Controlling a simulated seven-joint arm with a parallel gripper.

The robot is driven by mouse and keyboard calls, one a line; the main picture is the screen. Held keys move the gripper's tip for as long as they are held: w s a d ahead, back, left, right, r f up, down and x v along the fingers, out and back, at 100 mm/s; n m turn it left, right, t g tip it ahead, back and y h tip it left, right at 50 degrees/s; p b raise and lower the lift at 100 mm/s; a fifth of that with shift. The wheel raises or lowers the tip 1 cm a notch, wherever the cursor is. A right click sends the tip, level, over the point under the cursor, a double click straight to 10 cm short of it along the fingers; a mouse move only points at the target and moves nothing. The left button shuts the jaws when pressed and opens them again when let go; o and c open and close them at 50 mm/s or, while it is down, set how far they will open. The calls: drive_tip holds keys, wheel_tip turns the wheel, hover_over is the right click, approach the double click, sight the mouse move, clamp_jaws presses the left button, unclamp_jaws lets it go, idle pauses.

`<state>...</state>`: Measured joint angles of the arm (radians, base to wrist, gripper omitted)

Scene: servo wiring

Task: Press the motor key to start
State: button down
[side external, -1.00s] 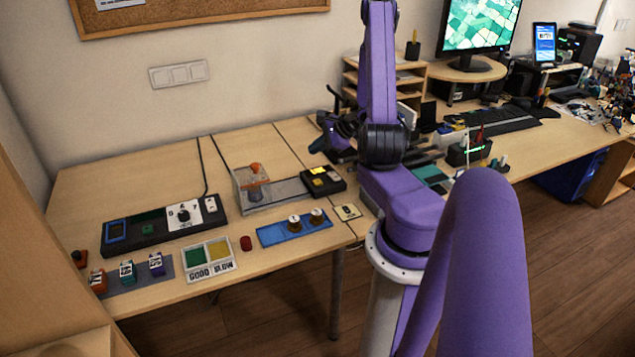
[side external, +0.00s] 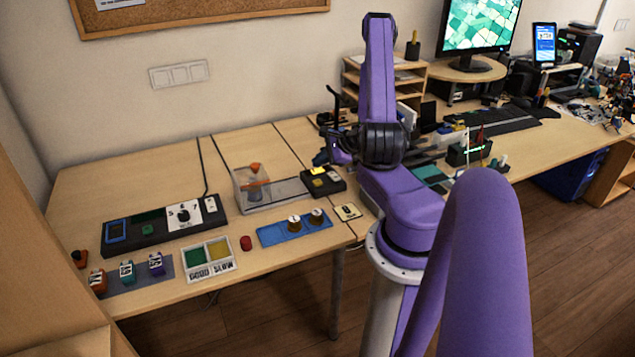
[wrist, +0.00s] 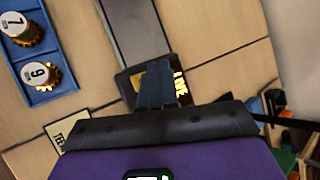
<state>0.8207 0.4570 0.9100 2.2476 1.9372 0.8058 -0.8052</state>
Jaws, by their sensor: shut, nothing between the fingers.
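A black key box (side external: 322,181) with a yellow key (side external: 319,171) on top sits at the right end of a grey rail. In the wrist view the box (wrist: 128,88) lies under my fingers, with glowing yellow lettering (wrist: 180,86) just right of them. My gripper (side external: 319,159) is shut and empty, its dark blue fingertips (wrist: 157,66) together over the box. The fingers hide part of the box top, and I cannot tell whether they touch a key.
A clear-walled unit (side external: 252,187) with an orange-topped part stands at the rail's left end. A blue tray (side external: 272,236) with gold knobs and a cream label card (side external: 347,212) lie in front. A black control panel (side external: 150,228) is farther left.

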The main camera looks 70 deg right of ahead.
sight(320, 182)
drive_tip(key=shift+f, duration=2.1)
drive_tip(key=shift+f, duration=0.1)
idle(0.4)
drive_tip(key=shift+f, duration=0.35)
